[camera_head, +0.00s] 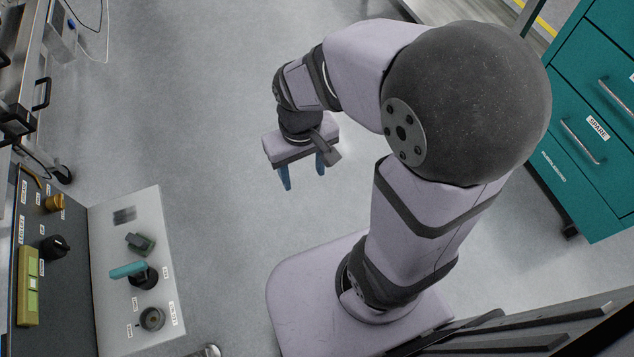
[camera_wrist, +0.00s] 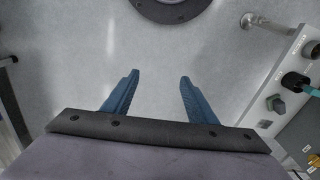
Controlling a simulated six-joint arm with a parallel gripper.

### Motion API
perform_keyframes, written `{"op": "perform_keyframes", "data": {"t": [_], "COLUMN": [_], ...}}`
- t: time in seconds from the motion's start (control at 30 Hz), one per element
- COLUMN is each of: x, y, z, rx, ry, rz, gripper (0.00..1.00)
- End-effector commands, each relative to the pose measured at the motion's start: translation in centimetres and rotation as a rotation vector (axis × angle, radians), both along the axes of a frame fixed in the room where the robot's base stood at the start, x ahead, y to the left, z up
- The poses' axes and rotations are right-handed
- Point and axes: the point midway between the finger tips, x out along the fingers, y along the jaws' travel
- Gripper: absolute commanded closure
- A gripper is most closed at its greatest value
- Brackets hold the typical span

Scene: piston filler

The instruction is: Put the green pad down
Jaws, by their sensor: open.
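The white panel (camera_head: 167,250) also carries a round grey knob (camera_head: 152,318) and a dark hatched square (camera_head: 124,215). A dark panel to its left holds a yellow-green box (camera_head: 30,285) and a black knob (camera_head: 55,246). A teal drawer cabinet (camera_head: 590,120) stands at the right.

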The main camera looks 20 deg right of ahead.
Motion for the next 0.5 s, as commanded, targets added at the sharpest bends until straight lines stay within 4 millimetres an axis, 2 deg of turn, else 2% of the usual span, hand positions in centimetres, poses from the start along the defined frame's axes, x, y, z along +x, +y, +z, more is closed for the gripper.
{"op": "perform_keyframes", "data": {"t": [0.03, 0.1, 0.2, 0.5], "x": [-1.3, -2.7, -3.8, -4.2], "y": [-1.2, -2.2, -2.9, -3.1], "z": [-0.2, -0.5, -0.7, -0.8], "rx": [0.0, 0.001, 0.001, 0.001], "ry": [0.004, 0.01, 0.014, 0.017], "rz": [-0.035, -0.065, -0.089, -0.096], "gripper": [0.48, 0.48, 0.48, 0.48]}}
